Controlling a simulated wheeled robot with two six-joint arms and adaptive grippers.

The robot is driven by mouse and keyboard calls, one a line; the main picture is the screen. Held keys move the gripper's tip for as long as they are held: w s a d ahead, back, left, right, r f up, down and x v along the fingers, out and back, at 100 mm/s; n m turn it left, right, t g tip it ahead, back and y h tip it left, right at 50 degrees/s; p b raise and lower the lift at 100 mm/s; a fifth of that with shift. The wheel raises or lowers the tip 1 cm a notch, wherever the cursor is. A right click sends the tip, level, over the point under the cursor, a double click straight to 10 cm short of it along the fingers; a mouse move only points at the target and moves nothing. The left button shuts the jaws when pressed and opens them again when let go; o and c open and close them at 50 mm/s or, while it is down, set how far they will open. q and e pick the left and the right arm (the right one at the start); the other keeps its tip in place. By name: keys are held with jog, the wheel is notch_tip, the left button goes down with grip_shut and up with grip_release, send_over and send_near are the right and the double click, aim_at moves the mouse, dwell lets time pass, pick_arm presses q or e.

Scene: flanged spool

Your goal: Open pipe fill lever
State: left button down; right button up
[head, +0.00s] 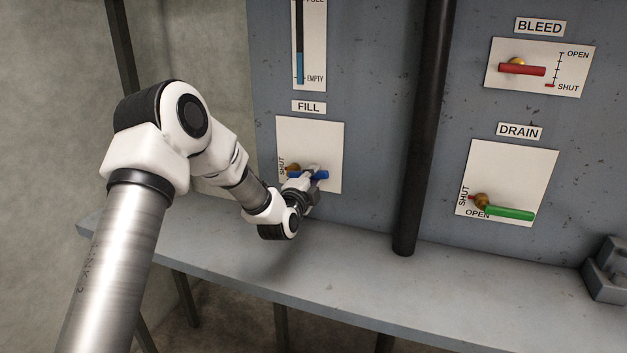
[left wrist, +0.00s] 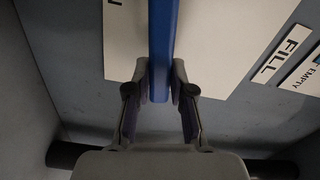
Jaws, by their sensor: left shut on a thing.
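The blue fill lever (head: 321,175) sits on a white plate (head: 325,140) under the FILL label (head: 308,107) in the head view. It points right from its brass pivot and lies about level. The SHUT mark (head: 283,166) is at the plate's left; my arm covers the lower left of the plate. My left gripper (head: 308,177) is at the lever. In the left wrist view the fingers (left wrist: 160,85) close on both sides of the blue lever (left wrist: 163,40). My right gripper is not in view.
A dark vertical pipe (head: 428,120) stands right of the fill plate. Further right are the red bleed lever (head: 522,70) and the green drain lever (head: 510,213). A grey bench (head: 350,285) runs below the panel, with a grey block (head: 606,270) at its right end.

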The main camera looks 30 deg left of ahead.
pick_arm(q)
jog(key=shift+s+a+r+n+b, duration=0.25)
jog(key=shift+a+r+n, duration=0.85)
jog(key=shift+n, duration=1.55)
jog(key=shift+s+a+r+n+b, duration=0.1)
jog(key=shift+s+a+r+n, duration=0.25)
jog(key=shift+a+r+n, duration=1.5)
jog(key=shift+s+a+r+n+b, duration=0.2)
jog(key=shift+a+n, duration=0.45)
jog(key=shift+n, duration=2.75)
jog(key=shift+s+f, duration=0.1)
jog(key=shift+f, duration=0.05)
jog(key=c, duration=1)
grip_release()
jog(key=v, duration=1.2)
